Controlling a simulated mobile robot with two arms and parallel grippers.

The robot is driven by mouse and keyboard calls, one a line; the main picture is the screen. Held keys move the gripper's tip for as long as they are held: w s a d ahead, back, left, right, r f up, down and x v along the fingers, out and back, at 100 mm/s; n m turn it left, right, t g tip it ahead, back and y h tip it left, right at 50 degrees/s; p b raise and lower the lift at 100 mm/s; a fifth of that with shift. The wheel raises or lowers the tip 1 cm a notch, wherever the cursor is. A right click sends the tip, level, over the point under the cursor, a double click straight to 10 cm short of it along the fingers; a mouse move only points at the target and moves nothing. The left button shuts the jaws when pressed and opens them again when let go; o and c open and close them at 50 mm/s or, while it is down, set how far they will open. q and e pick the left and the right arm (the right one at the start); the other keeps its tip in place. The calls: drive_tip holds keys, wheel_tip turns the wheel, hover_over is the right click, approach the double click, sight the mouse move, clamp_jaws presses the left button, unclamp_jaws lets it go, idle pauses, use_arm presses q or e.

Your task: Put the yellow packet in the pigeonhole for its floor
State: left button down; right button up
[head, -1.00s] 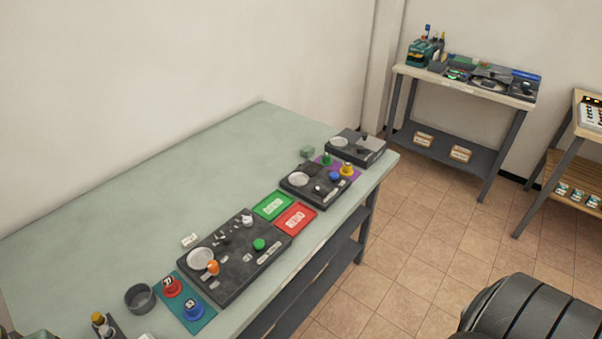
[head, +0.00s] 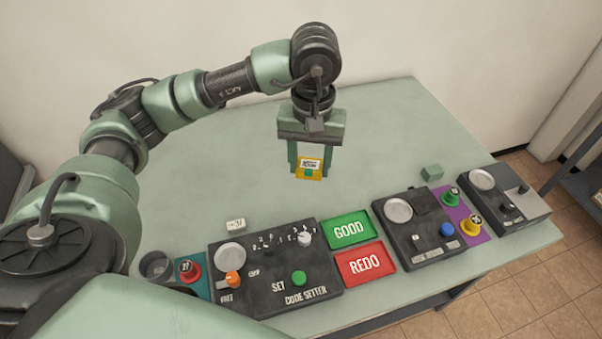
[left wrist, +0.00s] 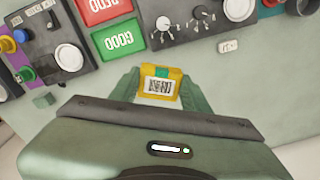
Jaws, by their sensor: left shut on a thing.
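The yellow packet (head: 309,168) has a white label and a small green patch. My left gripper (head: 308,172) is shut on it and holds it above the table, behind the green GOOD tray. In the left wrist view the packet (left wrist: 160,82) sits between the fingertips of my left gripper (left wrist: 158,88), and a dark printed code shows on its label. My right gripper is not in view. No pigeonholes show in these frames.
The pale green table (head: 400,120) carries the code setter panel (head: 310,262), the GOOD tray (head: 348,230), the REDO tray (head: 365,264) and a second dark panel (head: 419,228). A small green block (head: 432,172) lies at the right. The table's back is clear.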

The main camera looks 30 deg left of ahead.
use_arm(q)
drive_tip(key=w+a+f+n+b, duration=0.1)
drive_tip(key=w+a+n+b, duration=0.1)
drive_tip(key=w+a+n, duration=0.25)
hover_over(298, 200)
wheel_tip(298, 200, down, 9)
drive_tip(key=shift+n, duration=0.45)
wheel_tip(298, 200, down, 5)
drive_tip(key=shift+r, duration=0.1)
wheel_tip(298, 200, down, 2)
wheel_tip(298, 200, down, 3)
drive_tip(key=shift+f+p, duration=0.15)
drive_tip(key=shift+p, duration=0.15)
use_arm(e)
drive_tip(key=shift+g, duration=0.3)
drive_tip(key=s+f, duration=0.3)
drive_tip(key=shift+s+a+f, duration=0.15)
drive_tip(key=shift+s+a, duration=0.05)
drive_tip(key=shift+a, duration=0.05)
